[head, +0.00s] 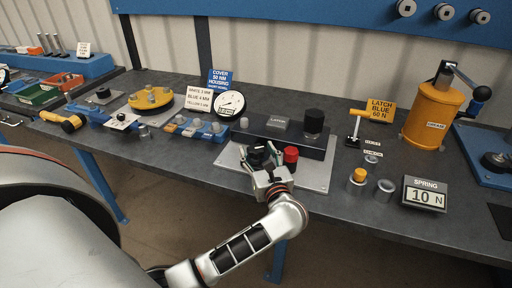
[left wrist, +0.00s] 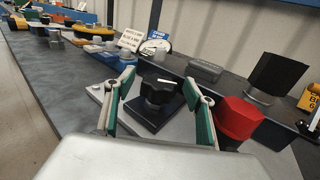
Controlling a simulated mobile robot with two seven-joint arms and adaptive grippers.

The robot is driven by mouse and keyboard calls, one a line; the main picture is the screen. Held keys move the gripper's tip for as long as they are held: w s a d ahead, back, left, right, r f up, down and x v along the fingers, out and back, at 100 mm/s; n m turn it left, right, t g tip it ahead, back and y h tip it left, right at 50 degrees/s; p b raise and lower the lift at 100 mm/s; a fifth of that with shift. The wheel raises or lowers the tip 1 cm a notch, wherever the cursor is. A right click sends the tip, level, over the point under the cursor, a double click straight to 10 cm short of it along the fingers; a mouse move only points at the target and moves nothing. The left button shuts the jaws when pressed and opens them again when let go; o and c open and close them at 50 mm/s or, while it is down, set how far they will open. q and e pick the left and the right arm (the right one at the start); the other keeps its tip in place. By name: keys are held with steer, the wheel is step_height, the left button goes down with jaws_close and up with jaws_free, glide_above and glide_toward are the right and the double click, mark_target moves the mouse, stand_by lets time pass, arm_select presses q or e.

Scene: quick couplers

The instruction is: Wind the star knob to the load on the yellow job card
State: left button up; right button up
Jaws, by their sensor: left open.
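The black star knob (left wrist: 160,92) has a white mark on top and stands on a dark block on a light plate (head: 320,178). In the head view the knob (head: 257,153) is partly hidden by my left gripper (head: 262,160). That gripper is open, with its green-padded fingers on either side of the knob in the left wrist view (left wrist: 159,84); I cannot tell whether they touch it. The yellow job card (head: 380,111) reads "LATCH BLUE 60 N". The spring display (head: 425,194) reads 10 N. My right gripper is out of view.
A red knob (head: 291,155) stands just right of the star knob, and a tall black knob (head: 313,121) stands behind it. A round gauge (head: 229,104) and small signs stand at back left. A yellow canister (head: 432,114) stands at right. The bench front is clear.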

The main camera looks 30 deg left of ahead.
arm_select(q)
steer(key=shift+x, duration=0.85)
steer(key=c, duration=1.1)
steer(key=shift+c, duration=0.2)
steer(key=shift+m+t+h, duration=0.3)
steer(key=m+t+h+b, duration=0.1)
steer(key=m+t+h, duration=0.3)
steer(key=h, duration=0.2)
steer(key=shift+m, duration=0.4)
steer(key=shift+m+t+h+b, duration=0.8)
steer(key=shift+m+h, duration=0.9)
steer(key=shift+h, duration=1.3)
